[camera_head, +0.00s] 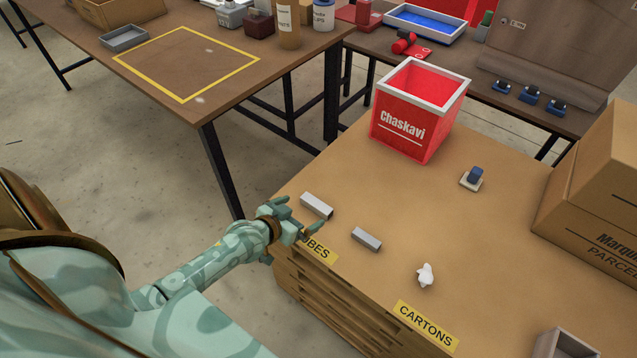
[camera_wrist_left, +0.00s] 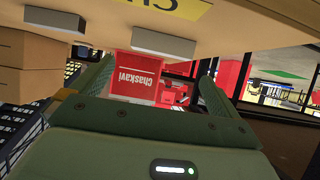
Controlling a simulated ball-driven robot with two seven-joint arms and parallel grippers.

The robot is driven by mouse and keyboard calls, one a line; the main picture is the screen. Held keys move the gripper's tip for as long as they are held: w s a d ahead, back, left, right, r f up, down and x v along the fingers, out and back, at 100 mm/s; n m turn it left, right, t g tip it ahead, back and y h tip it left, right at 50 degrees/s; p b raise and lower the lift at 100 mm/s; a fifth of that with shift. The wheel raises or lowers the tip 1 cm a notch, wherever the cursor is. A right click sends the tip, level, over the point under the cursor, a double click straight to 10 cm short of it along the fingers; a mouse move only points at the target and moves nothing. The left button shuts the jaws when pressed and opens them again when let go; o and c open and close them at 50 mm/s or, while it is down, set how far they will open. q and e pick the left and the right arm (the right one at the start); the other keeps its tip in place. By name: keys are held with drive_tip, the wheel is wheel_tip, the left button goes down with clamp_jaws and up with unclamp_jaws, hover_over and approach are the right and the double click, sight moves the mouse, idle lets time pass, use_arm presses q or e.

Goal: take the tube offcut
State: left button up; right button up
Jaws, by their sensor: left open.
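Two short grey square tube offcuts lie apart on the brown worktop. The left offcut (camera_head: 316,205) lies close to my left gripper (camera_head: 301,214), near the yellow tubes label (camera_head: 319,246); it also shows in the left wrist view (camera_wrist_left: 163,43). The right offcut (camera_head: 366,239) lies farther along the worktop and shows at the left of the wrist view (camera_wrist_left: 55,42). My left gripper is open and empty at the worktop's left edge. Its fingers (camera_wrist_left: 155,88) point towards the left offcut, which appears beyond them. I cannot tell its exact height. My right gripper is not in view.
A red Chaskavi bin (camera_head: 402,138) stands at the back of the worktop. Stacked cartons (camera_head: 600,190) fill the right. The worktop's middle is clear.

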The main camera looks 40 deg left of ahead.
sight(315, 205)
use_arm(q)
drive_tip(key=b+x, duration=0.1)
drive_tip(key=x, duration=0.2)
drive_tip(key=shift+w+f, duration=0.25)
drive_tip(key=shift+f, duration=0.1)
drive_tip(key=b+x, duration=0.3)
drive_tip(key=x, duration=0.1)
drive_tip(key=shift+w+f, duration=0.2)
drive_tip(key=shift+f, duration=0.1)
drive_tip(key=shift+w+f, duration=0.1)
drive_tip(key=shift+w, duration=0.2)
drive_tip(key=c, duration=0.7)
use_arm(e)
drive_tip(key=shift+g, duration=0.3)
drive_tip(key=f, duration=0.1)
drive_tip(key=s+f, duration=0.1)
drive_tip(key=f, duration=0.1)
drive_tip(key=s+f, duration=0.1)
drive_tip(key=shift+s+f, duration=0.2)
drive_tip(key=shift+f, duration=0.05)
